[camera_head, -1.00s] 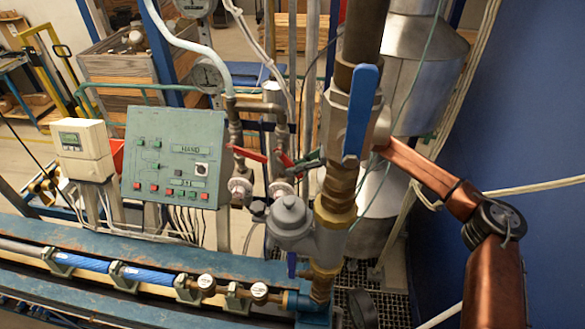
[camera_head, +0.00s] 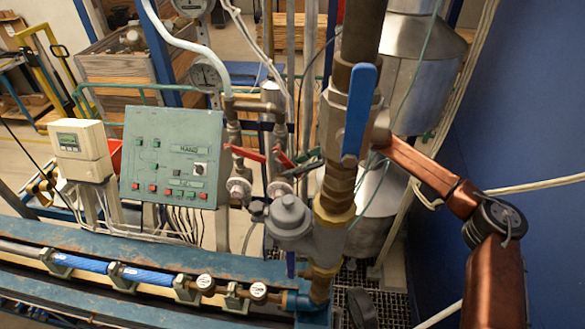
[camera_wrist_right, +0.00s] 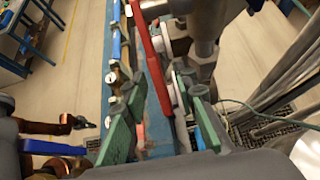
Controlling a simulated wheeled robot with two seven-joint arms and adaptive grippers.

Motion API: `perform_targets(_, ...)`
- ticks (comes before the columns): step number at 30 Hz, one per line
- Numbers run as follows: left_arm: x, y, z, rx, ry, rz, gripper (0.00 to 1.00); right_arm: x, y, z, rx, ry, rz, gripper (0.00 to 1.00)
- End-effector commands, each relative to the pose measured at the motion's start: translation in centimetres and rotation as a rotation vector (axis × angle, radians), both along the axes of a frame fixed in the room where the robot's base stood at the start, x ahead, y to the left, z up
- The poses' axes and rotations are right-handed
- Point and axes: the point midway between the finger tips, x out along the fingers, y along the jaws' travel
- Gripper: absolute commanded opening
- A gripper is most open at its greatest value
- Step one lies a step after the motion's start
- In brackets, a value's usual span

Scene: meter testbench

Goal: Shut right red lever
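Two red levers sit on the vertical pipes right of the grey control panel in the head view. The right red lever (camera_head: 283,157) slants down to the right, towards my right gripper (camera_head: 308,163). The left red lever (camera_head: 247,153) is beside it. In the right wrist view a long red lever (camera_wrist_right: 151,60) runs down between the green fingers of my right gripper (camera_wrist_right: 160,88). The fingers are apart, with a gap on both sides of the lever. The large pipe and blue handle partly hide my right gripper and wrist in the head view. My left gripper is not in view.
A large blue handle (camera_head: 360,110) on a thick vertical pipe stands right in front of my right gripper. The control panel (camera_head: 172,160) and a beige meter box (camera_head: 82,150) are to the left. A blue bench rail (camera_head: 120,243) crosses the front.

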Motion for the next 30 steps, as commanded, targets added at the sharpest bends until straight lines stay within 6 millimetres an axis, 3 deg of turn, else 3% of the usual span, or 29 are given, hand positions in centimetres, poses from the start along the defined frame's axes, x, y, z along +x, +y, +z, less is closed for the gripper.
perform_targets(15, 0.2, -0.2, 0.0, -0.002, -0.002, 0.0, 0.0, -1.5, -7.7, 5.6, 0.001, -0.001, -0.003, 0.26)
perform_targets(21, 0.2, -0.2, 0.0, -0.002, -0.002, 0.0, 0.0, -1.7, -8.9, 6.5, 0.001, 0.0, -0.001, 0.26)
perform_targets(30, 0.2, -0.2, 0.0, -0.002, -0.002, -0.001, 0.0, -1.8, -9.0, 6.5, 0.001, 0.0, -0.001, 0.26)
